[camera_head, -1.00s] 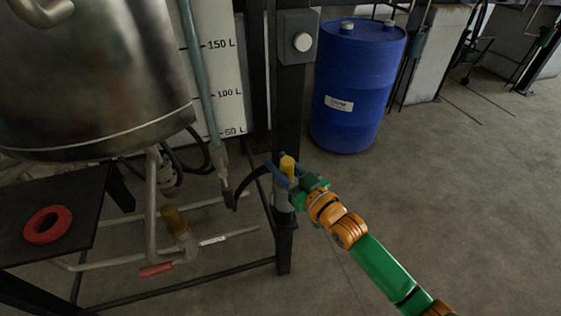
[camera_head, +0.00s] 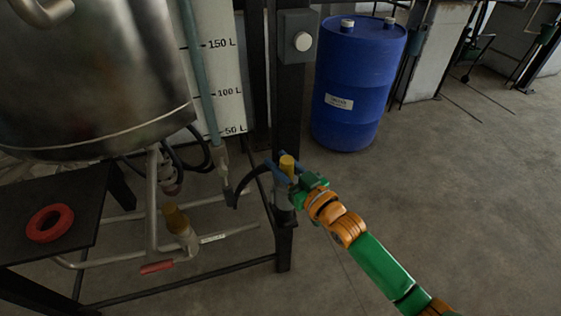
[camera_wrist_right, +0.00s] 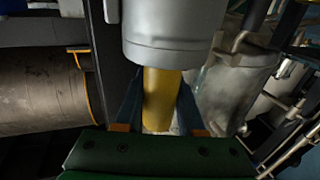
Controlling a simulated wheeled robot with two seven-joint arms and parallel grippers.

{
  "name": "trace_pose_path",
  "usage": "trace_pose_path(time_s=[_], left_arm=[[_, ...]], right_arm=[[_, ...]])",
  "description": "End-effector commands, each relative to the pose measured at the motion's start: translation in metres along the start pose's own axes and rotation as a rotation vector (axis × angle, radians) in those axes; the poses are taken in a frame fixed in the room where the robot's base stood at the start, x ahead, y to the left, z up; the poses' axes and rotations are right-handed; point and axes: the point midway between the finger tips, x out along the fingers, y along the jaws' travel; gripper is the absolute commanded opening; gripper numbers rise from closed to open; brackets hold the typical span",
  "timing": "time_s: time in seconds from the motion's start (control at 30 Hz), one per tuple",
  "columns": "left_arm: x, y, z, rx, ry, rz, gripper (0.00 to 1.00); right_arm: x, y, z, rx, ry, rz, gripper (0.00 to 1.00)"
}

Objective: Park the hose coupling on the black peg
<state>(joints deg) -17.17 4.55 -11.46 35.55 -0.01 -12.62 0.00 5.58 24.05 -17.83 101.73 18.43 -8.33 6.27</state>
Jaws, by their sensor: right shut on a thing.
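My right gripper (camera_head: 281,170) is at the black upright post, its blue fingers shut around the yellow part of the hose coupling (camera_head: 287,165). The coupling stands roughly upright. A grey cylindrical body (camera_head: 284,200) shows below the fingers, close against the post. A black hose (camera_head: 250,176) arcs from the left towards the coupling. In the right wrist view the yellow part (camera_wrist_right: 160,98) lies between the two fingers, with the grey body (camera_wrist_right: 172,30) above it in the picture. I cannot make out the black peg. My left gripper is not in view.
A steel vessel (camera_head: 95,75) stands at left. Below it are a pipe with a yellow-topped fitting (camera_head: 175,218) and a red handle (camera_head: 157,268). A red ring (camera_head: 50,223) lies on a dark table (camera_head: 85,192). A blue drum (camera_head: 358,85) stands behind; open floor lies right.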

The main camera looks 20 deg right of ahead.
Motion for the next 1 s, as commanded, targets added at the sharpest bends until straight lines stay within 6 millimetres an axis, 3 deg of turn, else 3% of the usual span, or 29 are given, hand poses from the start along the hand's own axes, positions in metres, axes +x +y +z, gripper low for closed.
trace_pose_path(time_s=[1.0], left_arm=[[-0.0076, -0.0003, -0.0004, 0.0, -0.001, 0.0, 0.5]], right_arm=[[-0.0001, 0.0001, -0.0011, 0.0, 0.003, 0.005, 0.0]])
